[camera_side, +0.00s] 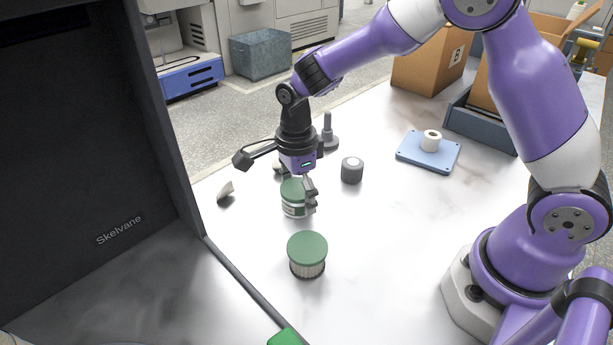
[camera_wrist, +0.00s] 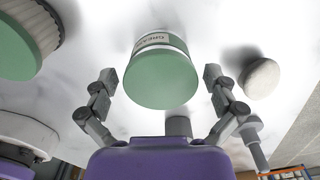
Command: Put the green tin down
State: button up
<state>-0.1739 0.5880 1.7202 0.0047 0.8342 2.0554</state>
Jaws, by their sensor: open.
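The green tin (camera_side: 294,204) has a green lid and a pale label band. It stands upright on the white marbled table, below my gripper (camera_side: 297,184). In the wrist view the tin (camera_wrist: 162,82) shows its green lid and a printed label. My gripper (camera_wrist: 160,77) is open, with one finger on each side of the tin. Gaps show between both fingertips and the tin in that view. In the side view one finger covers the tin's right edge.
A ribbed jar with a green lid (camera_side: 307,248) stands close in front. A grey knob (camera_side: 352,171), a grey spindle (camera_side: 328,134) and a tilted grey piece (camera_side: 225,193) are nearby. A blue plate (camera_side: 412,150) bears a white bobbin (camera_side: 431,141). A dark cabinet (camera_side: 90,150) stands left.

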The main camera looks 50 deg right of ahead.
aim_at(297, 188)
notch_tip(297, 188, up, 11)
jog(key=s+d+r+n+t, duration=0.2)
jog(key=s+d+n, duration=0.1)
jog(key=s+n, duration=0.4)
jog(key=s+d+r+n+t, duration=0.3)
jog(key=s+n, duration=0.4)
jog(key=n, duration=0.7)
jog(key=shift+n+t, duration=0.3)
